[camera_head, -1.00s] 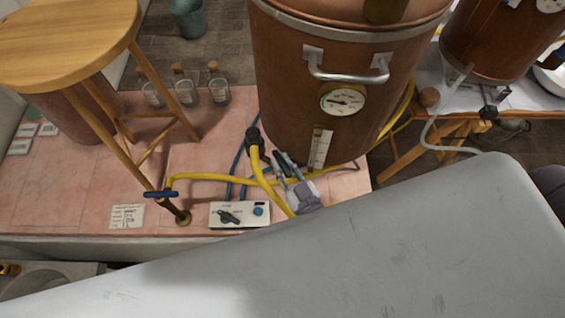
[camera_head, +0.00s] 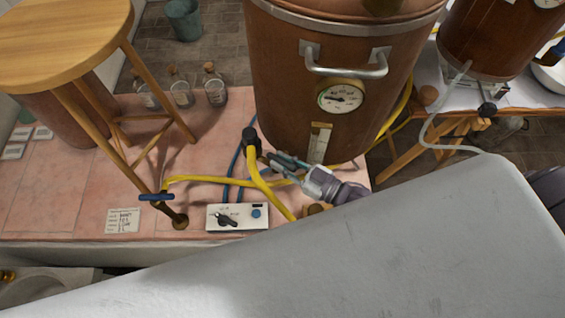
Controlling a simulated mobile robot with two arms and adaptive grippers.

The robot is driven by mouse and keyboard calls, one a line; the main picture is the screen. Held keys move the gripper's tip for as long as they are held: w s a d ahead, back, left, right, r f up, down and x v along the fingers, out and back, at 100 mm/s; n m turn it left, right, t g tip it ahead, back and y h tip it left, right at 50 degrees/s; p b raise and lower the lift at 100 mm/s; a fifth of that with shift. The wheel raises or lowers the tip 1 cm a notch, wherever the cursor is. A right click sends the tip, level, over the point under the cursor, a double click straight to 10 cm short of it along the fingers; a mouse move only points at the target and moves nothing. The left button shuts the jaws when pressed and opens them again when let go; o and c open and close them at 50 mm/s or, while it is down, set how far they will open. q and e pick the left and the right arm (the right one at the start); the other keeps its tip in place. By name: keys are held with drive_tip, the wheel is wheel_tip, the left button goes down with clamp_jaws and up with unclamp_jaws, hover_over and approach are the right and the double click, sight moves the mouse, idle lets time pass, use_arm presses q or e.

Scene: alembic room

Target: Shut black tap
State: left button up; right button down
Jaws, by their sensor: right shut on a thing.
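The black tap (camera_head: 251,136) is at the lower front of the large copper vessel, above where a yellow hose joins it. My right gripper (camera_head: 270,158) reaches in from the right, low in front of the vessel. Its fingers are shut on the black tap at its lower right side; the exact contact is small and partly hidden. My left gripper is not in view.
The copper vessel (camera_head: 290,100) has a handle and a dial gauge. Yellow hoses (camera_head: 200,180) and a blue hose run across the pink tiles.

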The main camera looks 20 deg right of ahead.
idle(0.4)
drive_tip(key=c, duration=1.1)
unclamp_jaws()
drive_tip(key=shift+r, duration=0.1)
